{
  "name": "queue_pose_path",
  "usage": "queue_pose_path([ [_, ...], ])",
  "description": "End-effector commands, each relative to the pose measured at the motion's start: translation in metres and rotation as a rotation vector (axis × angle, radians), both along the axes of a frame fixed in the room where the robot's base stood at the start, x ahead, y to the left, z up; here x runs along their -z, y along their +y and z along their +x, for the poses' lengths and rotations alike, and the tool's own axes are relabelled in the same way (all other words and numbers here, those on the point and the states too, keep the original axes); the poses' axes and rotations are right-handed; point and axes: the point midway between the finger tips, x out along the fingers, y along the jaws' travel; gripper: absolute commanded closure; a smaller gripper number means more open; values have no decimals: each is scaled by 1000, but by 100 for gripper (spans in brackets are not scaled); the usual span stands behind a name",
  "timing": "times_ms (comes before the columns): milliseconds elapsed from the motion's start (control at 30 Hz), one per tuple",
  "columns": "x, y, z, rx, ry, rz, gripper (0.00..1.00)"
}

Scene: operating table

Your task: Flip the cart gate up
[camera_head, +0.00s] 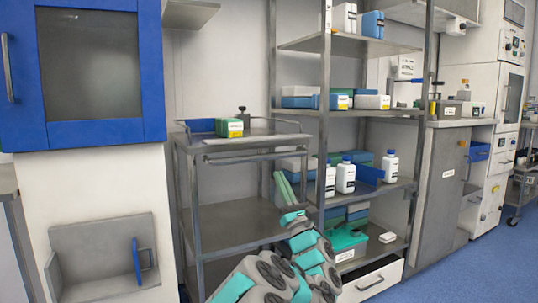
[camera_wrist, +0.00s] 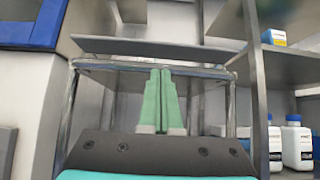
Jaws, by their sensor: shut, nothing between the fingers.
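The grey metal cart (camera_head: 192,215) stands left of centre, with open lower shelves and a top tray. My gripper (camera_head: 279,176) is at the cart's front right, below top height, green fingers pointing up. In the wrist view its fingers (camera_wrist: 161,74) are together and empty. Their tips appear below the panel; I cannot tell whether they touch anything.
A green and white box (camera_head: 229,128) sits on the cart top. A tall metal rack (camera_head: 325,120) with boxes and white bottles (camera_head: 345,177) stands close on the right. A blue-framed cabinet (camera_head: 90,132) is on the left. Blue floor (camera_head: 445,275) is free at the lower right.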

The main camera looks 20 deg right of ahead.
Motion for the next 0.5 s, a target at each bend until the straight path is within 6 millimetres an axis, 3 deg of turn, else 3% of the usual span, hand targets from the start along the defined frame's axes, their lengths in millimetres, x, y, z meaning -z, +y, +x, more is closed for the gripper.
queue_pose_path([
  [500, -6, -1, 8, 1, 1, 1, 100],
])
